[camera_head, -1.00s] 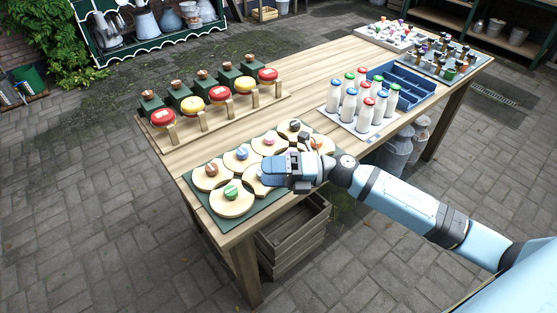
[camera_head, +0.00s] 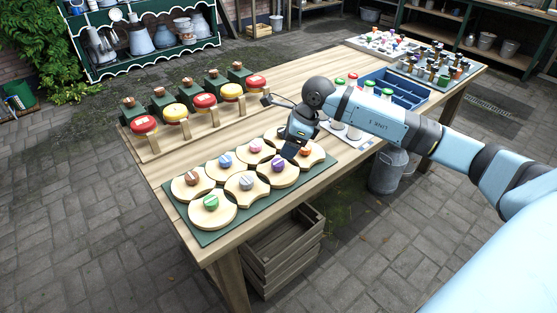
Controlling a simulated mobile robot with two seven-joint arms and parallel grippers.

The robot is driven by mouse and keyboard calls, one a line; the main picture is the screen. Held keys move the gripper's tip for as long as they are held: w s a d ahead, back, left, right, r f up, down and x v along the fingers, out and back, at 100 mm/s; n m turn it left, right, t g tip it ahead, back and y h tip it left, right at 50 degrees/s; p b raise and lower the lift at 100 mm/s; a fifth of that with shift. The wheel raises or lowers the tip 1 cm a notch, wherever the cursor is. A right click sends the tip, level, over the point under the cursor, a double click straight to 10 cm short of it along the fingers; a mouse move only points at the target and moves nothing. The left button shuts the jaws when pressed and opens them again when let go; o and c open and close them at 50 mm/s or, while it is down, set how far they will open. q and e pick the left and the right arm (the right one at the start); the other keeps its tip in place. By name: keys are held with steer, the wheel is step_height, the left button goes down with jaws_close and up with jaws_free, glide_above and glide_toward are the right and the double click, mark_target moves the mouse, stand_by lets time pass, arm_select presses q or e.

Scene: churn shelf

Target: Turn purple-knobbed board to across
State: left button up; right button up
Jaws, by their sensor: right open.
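The purple-knobbed board (camera_head: 287,177) is a pale wooden piece with scooped sides, lying on the green mat (camera_head: 205,237) among similar boards. Its purple knob (camera_head: 278,165) is uncovered; I cannot tell its exact angle. My right gripper (camera_head: 290,150) is open and points down just behind and right of the purple knob, apart from it. It is close to the orange-knobbed board (camera_head: 317,156) and partly covers the boards at the mat's back right. My left gripper is not in view.
Other boards have green (camera_head: 211,202), brown, blue and pink knobs. Red and yellow discs on a wooden rack (camera_head: 150,147) stand behind. A blue crate (camera_head: 407,99) is beyond. The table's front left edge is free.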

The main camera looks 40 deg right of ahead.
mark_target(278, 162)
steer(key=x, duration=0.7)
steer(key=c, duration=0.9)
